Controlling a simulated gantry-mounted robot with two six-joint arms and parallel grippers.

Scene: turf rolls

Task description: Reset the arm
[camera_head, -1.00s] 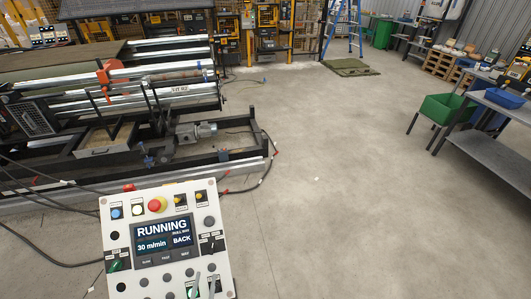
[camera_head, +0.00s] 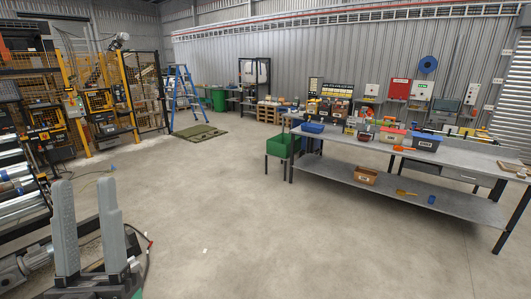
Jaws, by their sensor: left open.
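My left gripper (camera_head: 85,188) stands upright at the lower left of the head view. Its two grey fingers point up and are apart, with nothing between them. It is in front of the roller machine (camera_head: 22,200), whose near end shows at the left edge. My right gripper is not in view.
A long grey workbench (camera_head: 460,155) with bins and tools stands at the right. A green bin (camera_head: 283,146) is at its left end. A blue stepladder (camera_head: 184,95) and a green turf piece (camera_head: 200,132) are at the back. The middle floor is clear.

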